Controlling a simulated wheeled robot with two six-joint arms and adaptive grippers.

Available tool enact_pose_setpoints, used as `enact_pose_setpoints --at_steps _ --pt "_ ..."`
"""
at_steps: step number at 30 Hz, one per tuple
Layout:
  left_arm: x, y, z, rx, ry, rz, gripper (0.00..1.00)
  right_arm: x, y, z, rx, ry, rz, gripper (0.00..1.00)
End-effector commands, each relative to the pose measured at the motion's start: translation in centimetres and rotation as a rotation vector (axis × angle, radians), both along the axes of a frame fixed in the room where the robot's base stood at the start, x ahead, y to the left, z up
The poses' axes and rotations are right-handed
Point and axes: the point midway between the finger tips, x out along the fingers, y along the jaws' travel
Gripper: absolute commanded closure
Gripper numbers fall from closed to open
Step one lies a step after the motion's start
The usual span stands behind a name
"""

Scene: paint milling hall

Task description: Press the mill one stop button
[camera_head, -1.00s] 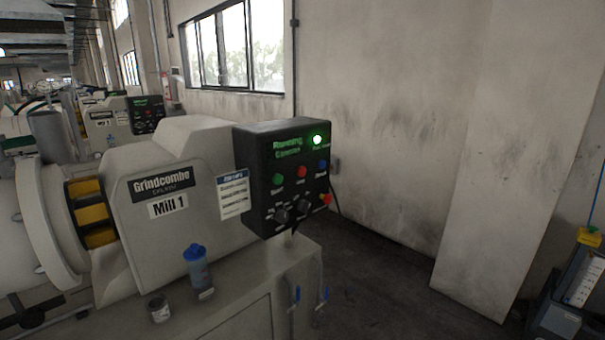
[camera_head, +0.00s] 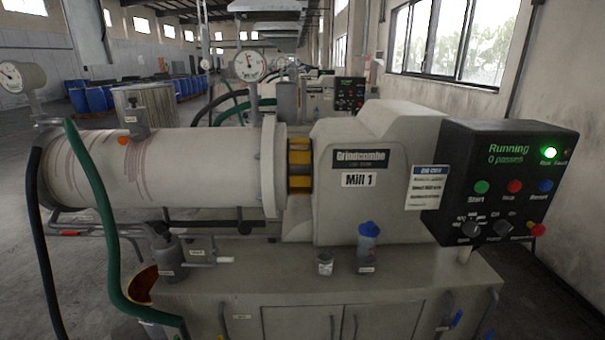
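Mill 1 (camera_head: 372,205) stands in front of me, with its name plate on the light grey housing. Its black control box (camera_head: 463,163) is at the right, with a green "Running, 0 passes" readout and a lit green lamp (camera_head: 550,152). In its button row, the red stop button (camera_head: 515,186) sits between the green start button (camera_head: 481,187) and the blue reset button (camera_head: 546,186). Dark knobs and a red button on a yellow base (camera_head: 537,230) are below. Nothing covers the stop button. Neither of my grippers shows.
A blue-capped bottle (camera_head: 368,246) and a small tin (camera_head: 325,264) stand on the mill's base cabinet (camera_head: 300,296). Green and black hoses (camera_head: 98,205) hang at the left. Floor (camera_head: 545,300) shows free at the lower right. Blue drums (camera_head: 98,99) stand far back.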

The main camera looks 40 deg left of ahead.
Motion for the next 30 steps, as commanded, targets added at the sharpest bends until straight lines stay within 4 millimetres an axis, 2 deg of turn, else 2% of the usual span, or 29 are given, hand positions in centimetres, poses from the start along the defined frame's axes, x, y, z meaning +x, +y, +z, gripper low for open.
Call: enact_pose_setpoints --at_steps 1,8,30 --pt "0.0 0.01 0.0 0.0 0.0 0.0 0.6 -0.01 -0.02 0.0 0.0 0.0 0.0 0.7" --pt "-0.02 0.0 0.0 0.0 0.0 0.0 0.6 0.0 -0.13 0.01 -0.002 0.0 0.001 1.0" --pt "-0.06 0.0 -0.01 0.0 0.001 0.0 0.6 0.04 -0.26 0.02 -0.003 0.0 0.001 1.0"
